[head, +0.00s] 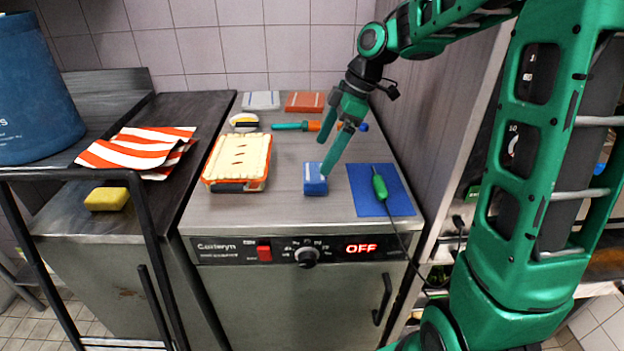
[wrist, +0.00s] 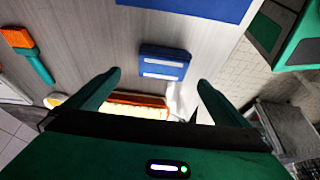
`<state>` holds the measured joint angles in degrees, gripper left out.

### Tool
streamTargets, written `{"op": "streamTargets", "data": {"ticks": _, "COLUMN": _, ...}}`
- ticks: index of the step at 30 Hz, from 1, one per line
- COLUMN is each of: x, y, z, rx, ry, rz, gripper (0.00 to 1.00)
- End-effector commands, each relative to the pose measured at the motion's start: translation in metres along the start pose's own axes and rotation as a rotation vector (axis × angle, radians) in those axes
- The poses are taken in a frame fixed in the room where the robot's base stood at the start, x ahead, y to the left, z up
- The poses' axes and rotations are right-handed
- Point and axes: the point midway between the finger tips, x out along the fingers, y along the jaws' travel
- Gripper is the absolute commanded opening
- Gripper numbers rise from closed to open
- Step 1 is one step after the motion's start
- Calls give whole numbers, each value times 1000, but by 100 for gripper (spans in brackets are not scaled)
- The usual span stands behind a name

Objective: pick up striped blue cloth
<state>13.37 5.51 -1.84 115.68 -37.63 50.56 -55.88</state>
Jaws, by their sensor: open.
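The striped blue cloth (head: 315,187) is a small folded blue pad with pale stripes, lying on the grey metal worktop left of the blue mat. In the wrist view the cloth (wrist: 164,66) shows two white stripes and lies just beyond the fingertips, roughly centred between them. My gripper (head: 323,158) is open and empty, pointing down at the cloth, with one finger covering part of it in the head view. In the wrist view my gripper (wrist: 159,78) has its two green fingers spread wider than the cloth. I cannot tell whether a finger touches it.
An orange-rimmed container (head: 262,180) stands left of the cloth. The blue mat (head: 366,205) with a green-handled corded tool (head: 379,184) is on the right. Behind lie a teal-handled brush (head: 288,127), a grey cloth (head: 261,100) and a red cloth (head: 305,101). The worktop's front is clear.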

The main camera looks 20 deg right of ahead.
Motion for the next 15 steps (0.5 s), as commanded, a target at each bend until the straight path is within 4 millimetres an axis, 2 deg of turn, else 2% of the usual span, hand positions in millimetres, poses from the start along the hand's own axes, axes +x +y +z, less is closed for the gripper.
{"op": "streamTargets", "data": {"ticks": 3, "x": 17, "y": -1, "z": 0, "rx": 0, "ry": 1, "rz": -2, "gripper": 100}}
{"op": "streamTargets", "data": {"ticks": 11, "x": 35, "y": -2, "z": 0, "rx": -1, "ry": 1, "rz": -1, "gripper": 100}}
{"op": "streamTargets", "data": {"ticks": 15, "x": 54, "y": -5, "z": 1, "rx": -1, "ry": 0, "rz": -3, "gripper": 100}}
